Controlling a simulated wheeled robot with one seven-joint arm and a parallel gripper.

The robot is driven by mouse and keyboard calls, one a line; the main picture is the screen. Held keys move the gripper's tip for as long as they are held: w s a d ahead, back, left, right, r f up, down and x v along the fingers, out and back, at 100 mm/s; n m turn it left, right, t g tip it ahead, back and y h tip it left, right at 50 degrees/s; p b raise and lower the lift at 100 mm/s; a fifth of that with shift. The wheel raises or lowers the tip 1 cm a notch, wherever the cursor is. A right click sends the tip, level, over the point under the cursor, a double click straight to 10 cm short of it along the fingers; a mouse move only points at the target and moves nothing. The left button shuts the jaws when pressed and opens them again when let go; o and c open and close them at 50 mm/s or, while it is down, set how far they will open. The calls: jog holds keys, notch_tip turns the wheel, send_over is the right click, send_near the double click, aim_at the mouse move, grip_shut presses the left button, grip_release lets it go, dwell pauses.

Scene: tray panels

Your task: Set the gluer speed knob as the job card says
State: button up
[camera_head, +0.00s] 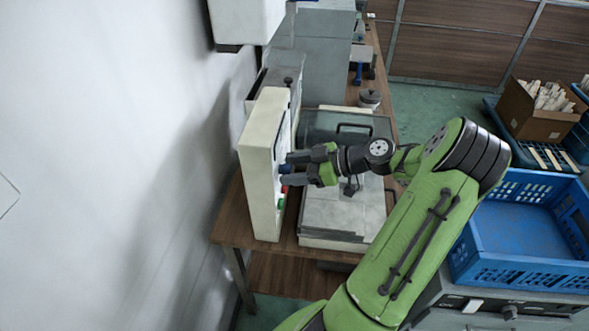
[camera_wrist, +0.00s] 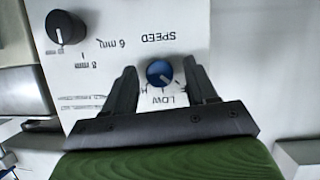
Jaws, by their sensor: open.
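The blue speed knob (camera_wrist: 159,71) sits on a white panel (camera_wrist: 190,25) and shows upside down in the wrist view. The word SPEED is printed above it in the picture and LOW below it. A pale pointer line shows on the knob's lower part, but its exact setting is too small to tell. My gripper (camera_wrist: 160,72) is open, with one finger on each side of the knob; I cannot tell if they touch it. In the head view my gripper (camera_head: 284,170) reaches the face of the cream control box (camera_head: 262,165). No job card is readable.
A black knob (camera_wrist: 65,27) with 6 mm and 8 mm marks is on the same panel. Red (camera_head: 284,190) and green (camera_head: 281,203) buttons are below my gripper. A glass-lidded machine (camera_head: 345,210) stands beside the box. A blue crate (camera_head: 520,225) is at right.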

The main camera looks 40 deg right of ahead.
jog(key=shift+c, duration=0.5)
jog(key=c, duration=1)
jog(key=shift+o, duration=0.2)
jog(key=shift+r+p, duration=0.1)
jog(key=shift+p, duration=0.35)
jog(key=shift+w+d+f+m+g+y+p, duration=0.15)
jog(key=shift+m+g+y+p, duration=0.2)
jog(key=shift+m+y+p, duration=1.6)
jog(key=shift+d+f+m+g+y+p, duration=0.15)
jog(key=shift+m+g+y+p, duration=0.55)
jog(key=shift+m, duration=2.2)
jog(key=shift+w+d+f+m+g+y+p, duration=0.15)
jog(key=shift+m+y+p, duration=1.2)
jog(key=shift+m+p, duration=0.9)
jog(key=shift+m+b, duration=0.3)
jog(key=shift+m, duration=0.1)
